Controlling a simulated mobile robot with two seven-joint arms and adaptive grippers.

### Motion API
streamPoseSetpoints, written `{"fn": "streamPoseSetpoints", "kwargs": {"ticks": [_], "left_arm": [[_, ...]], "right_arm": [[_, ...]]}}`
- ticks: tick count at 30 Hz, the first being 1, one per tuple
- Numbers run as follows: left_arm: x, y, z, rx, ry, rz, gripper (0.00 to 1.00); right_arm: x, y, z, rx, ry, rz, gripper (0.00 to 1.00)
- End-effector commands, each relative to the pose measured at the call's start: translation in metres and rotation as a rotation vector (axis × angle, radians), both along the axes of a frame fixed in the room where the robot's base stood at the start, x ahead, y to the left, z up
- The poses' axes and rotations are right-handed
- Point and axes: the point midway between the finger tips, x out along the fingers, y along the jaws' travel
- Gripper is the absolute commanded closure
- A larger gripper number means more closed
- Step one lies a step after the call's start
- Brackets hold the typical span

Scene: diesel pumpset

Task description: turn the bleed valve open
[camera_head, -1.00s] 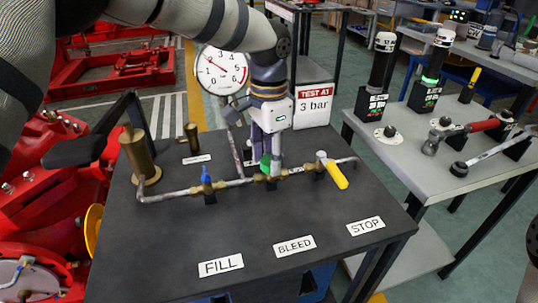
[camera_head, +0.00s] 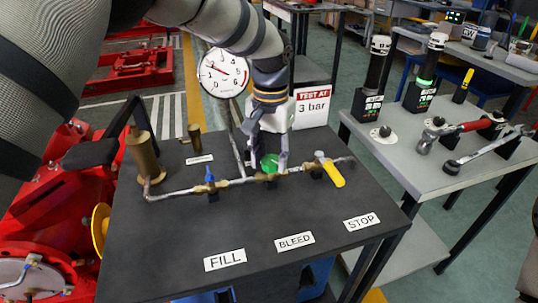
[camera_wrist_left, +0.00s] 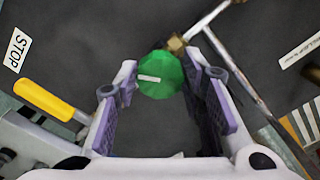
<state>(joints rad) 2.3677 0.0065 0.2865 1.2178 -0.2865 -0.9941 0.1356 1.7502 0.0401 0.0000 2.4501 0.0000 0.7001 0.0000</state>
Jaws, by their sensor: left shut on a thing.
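The bleed valve (camera_head: 270,162) has a green faceted knob and sits on the pipe run in the middle of the dark bench, behind the BLEED label (camera_head: 294,241). My left gripper (camera_head: 269,154) reaches down over it, with one finger on each side of the knob, and is shut on it. In the left wrist view the green knob (camera_wrist_left: 161,76), with a pale mark on its top, lies between the purple finger pads. The knob's underside is hidden. My right gripper is not in view.
A blue-handled valve (camera_head: 210,174) stands left of the knob and a yellow lever (camera_head: 334,175) right of it. A pressure gauge (camera_head: 223,73) and a "TEST AT 3 bar" sign (camera_head: 312,108) rise behind. A grey tool table (camera_head: 430,190) stands to the right.

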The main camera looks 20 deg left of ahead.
Motion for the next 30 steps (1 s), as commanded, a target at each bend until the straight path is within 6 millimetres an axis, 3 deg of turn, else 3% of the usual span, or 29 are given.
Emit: {"fn": "streamPoseSetpoints", "kwargs": {"ticks": [30], "left_arm": [[0.0007,-0.0038,-0.0021,0.001,0.002,0.961,0.91]], "right_arm": [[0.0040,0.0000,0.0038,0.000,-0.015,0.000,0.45]]}}
